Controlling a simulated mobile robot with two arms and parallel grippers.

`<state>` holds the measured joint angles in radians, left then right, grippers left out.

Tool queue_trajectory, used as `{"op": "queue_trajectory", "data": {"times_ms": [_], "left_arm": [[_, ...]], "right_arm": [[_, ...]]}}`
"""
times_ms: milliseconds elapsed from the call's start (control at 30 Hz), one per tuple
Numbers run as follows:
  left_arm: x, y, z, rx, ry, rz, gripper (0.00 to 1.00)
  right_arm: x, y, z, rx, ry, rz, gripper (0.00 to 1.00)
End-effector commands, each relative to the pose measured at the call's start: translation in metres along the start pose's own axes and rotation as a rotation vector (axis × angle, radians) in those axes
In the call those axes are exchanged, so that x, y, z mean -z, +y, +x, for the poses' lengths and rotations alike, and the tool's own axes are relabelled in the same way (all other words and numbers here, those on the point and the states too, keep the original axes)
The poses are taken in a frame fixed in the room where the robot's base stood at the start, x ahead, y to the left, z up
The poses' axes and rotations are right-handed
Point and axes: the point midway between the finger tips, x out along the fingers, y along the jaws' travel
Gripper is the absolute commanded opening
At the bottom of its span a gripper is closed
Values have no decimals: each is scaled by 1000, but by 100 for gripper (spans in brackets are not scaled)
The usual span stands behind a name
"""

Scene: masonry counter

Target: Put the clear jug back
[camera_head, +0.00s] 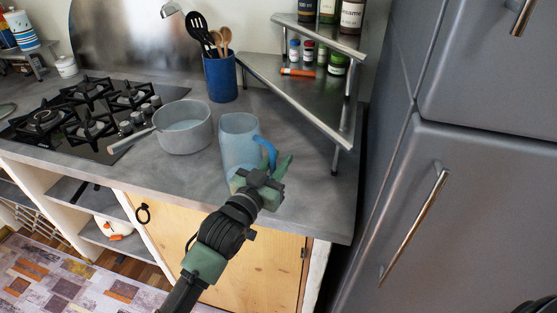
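The clear jug (238,140) stands upright on the grey counter, a bluish see-through vessel with a blue handle (268,150) on its right side. My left gripper (262,174) is at the jug's lower front right, just below the handle. Its green fingers are spread apart, one in front of the jug's base and one to the right of the handle. The gripper body hides part of the jug's base and the handle's lower end, so I cannot tell whether they touch.
A grey saucepan (184,128) stands left of the jug, beside the gas hob (85,115). A blue utensil pot (220,79) is behind. A metal corner shelf (300,92) with jars stands at the back right. The grey fridge (470,190) bounds the right. Counter right of the jug is clear.

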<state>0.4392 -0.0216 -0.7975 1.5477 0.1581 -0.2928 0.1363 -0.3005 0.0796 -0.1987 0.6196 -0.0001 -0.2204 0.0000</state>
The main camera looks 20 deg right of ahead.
Motion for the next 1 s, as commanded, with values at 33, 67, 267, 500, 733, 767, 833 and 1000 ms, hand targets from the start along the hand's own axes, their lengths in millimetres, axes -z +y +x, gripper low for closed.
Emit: {"op": "queue_trajectory", "data": {"times_ms": [33,67,267,500,733,767,833,1000], "left_arm": [[0,0,0,0,0,0,35],[0,0,0,0,0,0,35],[0,0,0,0,0,0,35],[2,-1,-12,1,0,-1,35],[1,0,-61,1,-1,0,35],[1,0,-67,0,-1,0,35],[1,0,-82,0,-1,0,35],[2,-1,-108,1,-1,0,35]], "right_arm": [[0,-1,0,2,0,0,36],[0,-2,0,2,0,0,36],[0,-3,0,4,1,0,36],[0,-3,0,4,1,-1,36],[0,-2,5,3,1,-1,36],[0,-2,6,2,1,-2,36],[0,-2,7,2,1,-2,36],[0,-1,10,1,1,-2,36]]}}
